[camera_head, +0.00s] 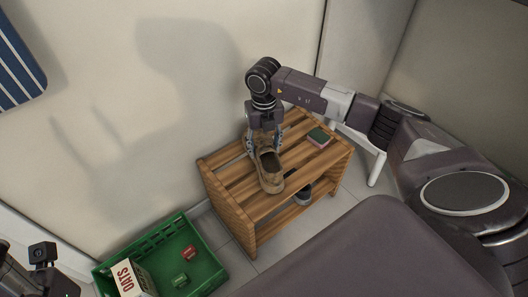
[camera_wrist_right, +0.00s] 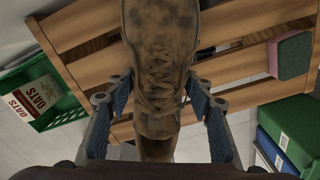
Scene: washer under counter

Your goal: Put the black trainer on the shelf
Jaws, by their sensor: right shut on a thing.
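A brown, mottled lace-up shoe (camera_head: 269,171) is between the fingers of my right gripper (camera_head: 264,143), over the top slats of the wooden shelf (camera_head: 229,182). In the right wrist view the gripper (camera_wrist_right: 158,105) is shut on the shoe (camera_wrist_right: 158,60), with a blue-padded finger on each side of its laces. I cannot tell whether the sole touches the slats. A dark shoe (camera_head: 304,194) shows partly on the lower level of the shelf, half hidden by the top; it may be the black trainer. My left gripper's fingers are out of view.
A green-and-pink sponge (camera_head: 319,137) lies on the shelf's top at the right. A green crate (camera_head: 205,262) with an oats box (camera_head: 128,279) and small red and green boxes stands left of the shelf. The wall is close behind. Blue and green boxes (camera_wrist_right: 285,130) show in the wrist view.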

